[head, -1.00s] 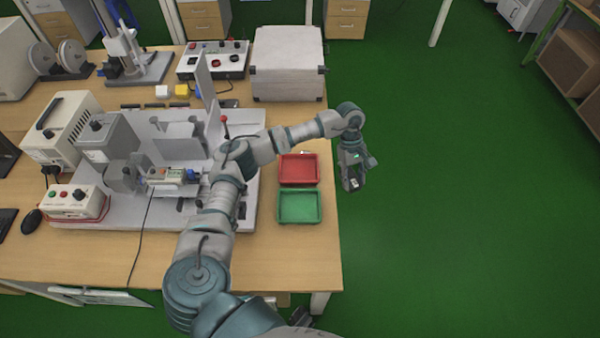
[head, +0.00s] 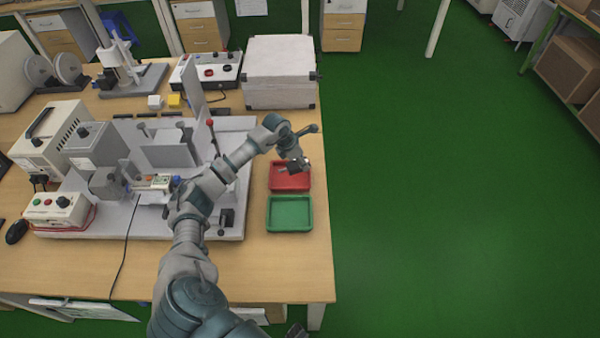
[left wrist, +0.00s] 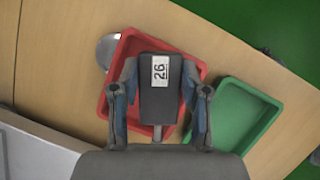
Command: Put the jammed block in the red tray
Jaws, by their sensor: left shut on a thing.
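The block (left wrist: 160,98) is dark grey with a white label reading 26, turned sideways in the left wrist view. My left gripper (left wrist: 160,90) is shut on it, one finger on each side. In the head view the left gripper (head: 296,165) is over the red tray (head: 289,187), and the block there is small and dark. The red tray also shows in the left wrist view (left wrist: 116,62), partly hidden behind the block and gripper. The block appears above the tray; the height gap cannot be told. My right gripper is not in view.
A green tray (head: 289,228) sits in front of the red one, near the table's right edge. The test rig (head: 165,157) with a red-knobbed lever stands to the left. A white case (head: 280,72) is behind. Green floor lies to the right.

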